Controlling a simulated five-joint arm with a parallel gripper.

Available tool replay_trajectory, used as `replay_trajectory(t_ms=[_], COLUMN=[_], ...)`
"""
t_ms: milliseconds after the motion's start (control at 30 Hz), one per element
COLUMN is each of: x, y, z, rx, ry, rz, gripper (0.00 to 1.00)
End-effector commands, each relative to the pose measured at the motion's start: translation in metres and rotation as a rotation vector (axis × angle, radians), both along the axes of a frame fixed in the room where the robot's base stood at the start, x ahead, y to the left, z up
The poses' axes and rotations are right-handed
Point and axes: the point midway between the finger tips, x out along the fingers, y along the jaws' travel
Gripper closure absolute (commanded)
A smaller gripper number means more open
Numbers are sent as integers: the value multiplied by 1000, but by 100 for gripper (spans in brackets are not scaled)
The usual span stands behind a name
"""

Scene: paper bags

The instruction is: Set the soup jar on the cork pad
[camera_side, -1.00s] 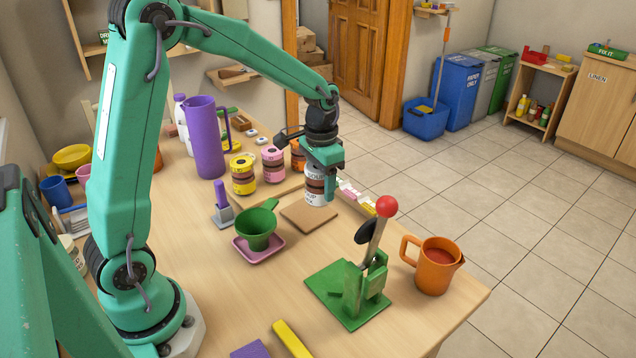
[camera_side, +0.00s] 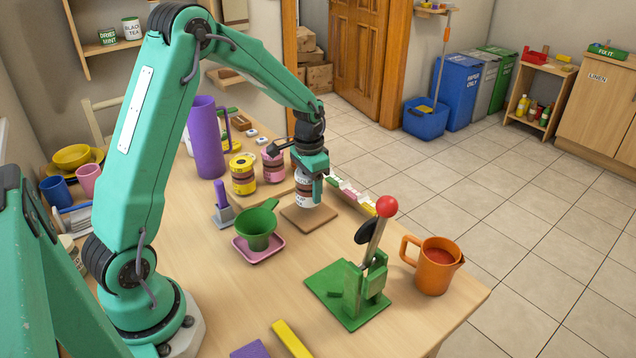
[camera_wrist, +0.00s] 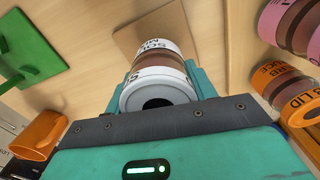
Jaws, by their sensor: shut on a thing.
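The soup jar (camera_side: 303,190) is white with a brown band and stands upright in my gripper (camera_side: 312,176). My gripper is shut on it from above, and its fingers flank the jar in the wrist view (camera_wrist: 160,88). The square brown cork pad (camera_side: 318,219) lies flat on the table. In the side view the jar is over the back part of the pad. I cannot tell whether its base touches the pad. The pad also shows beyond the jar in the wrist view (camera_wrist: 128,38).
A yellow-labelled jar (camera_side: 243,177) and a pink-labelled jar (camera_side: 273,168) stand behind left. A green funnel (camera_side: 258,230) sits on a pink dish (camera_side: 262,252) at front left. A green lever press (camera_side: 352,290) and an orange jug (camera_side: 436,268) stand at front right.

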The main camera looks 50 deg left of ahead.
Motion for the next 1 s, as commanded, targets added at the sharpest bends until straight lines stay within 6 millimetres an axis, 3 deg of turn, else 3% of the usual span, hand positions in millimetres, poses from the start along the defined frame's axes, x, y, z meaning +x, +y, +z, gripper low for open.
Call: replay_trajectory(t_ms=[200,667,700,767,800,1000], x=[0,0,0,0,0,0], y=[0,0,0,0,0,0], z=[-21,-25,-26,-26,-25,-25], rx=[0,0,0,0,0,0], ry=[0,-1,0,0,0,0], rz=[0,0,0,0,0,0], gripper=[76,76,39,27,23,23])
